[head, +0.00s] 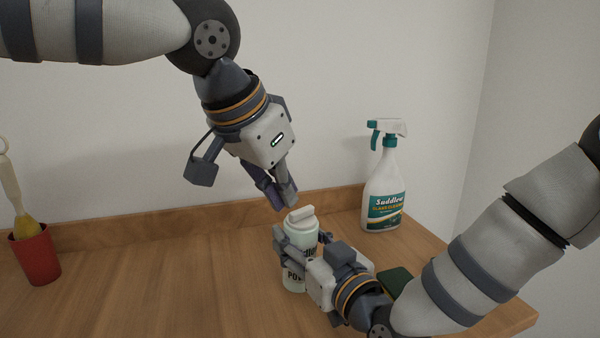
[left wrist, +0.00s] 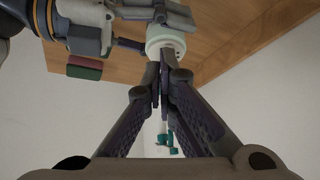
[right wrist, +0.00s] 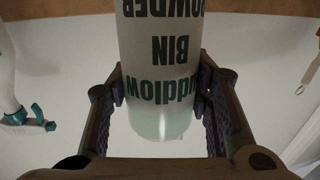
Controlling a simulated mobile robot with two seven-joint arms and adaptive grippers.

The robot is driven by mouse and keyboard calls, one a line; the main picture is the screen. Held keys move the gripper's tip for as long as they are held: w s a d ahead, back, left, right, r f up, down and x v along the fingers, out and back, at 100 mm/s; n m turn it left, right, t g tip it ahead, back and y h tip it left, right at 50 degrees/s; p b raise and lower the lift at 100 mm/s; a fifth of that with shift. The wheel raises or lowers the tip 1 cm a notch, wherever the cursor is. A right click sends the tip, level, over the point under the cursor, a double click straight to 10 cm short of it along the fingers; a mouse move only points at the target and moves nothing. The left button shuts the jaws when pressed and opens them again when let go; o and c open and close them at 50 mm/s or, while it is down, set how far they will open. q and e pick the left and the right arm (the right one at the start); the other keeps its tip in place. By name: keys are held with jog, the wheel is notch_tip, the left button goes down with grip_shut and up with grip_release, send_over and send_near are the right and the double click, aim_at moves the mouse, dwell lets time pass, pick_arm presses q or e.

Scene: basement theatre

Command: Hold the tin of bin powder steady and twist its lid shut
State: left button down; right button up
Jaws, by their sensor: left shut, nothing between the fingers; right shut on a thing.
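The tin of bin powder (head: 296,277) is a pale, upright cylinder with dark lettering, standing on the wooden counter. Its whitish lid (head: 300,214) has a raised grip bar and sits on top; I cannot tell how tight it is. My right gripper (head: 300,244) is shut around the tin's body from the right. In the right wrist view the tin (right wrist: 160,50) appears upside down between the fingers. My left gripper (head: 284,202) is shut and empty, pointing down just above the lid. The lid also shows beyond the left fingertips in the left wrist view (left wrist: 166,42).
A white spray bottle (head: 382,195) with a teal trigger stands behind and right of the tin. A dark green block (head: 397,279) lies behind my right wrist. A red cup (head: 36,258) holding a brush (head: 24,222) stands far left. The counter's left middle (head: 160,285) is clear.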

aim_at(302, 215)
pick_arm(q)
jog(key=f, duration=0.4)
jog(key=shift+w+a+f, duration=0.1)
jog(key=shift+w, duration=0.1)
jog(key=shift+w, duration=0.25)
dwell(0.5)
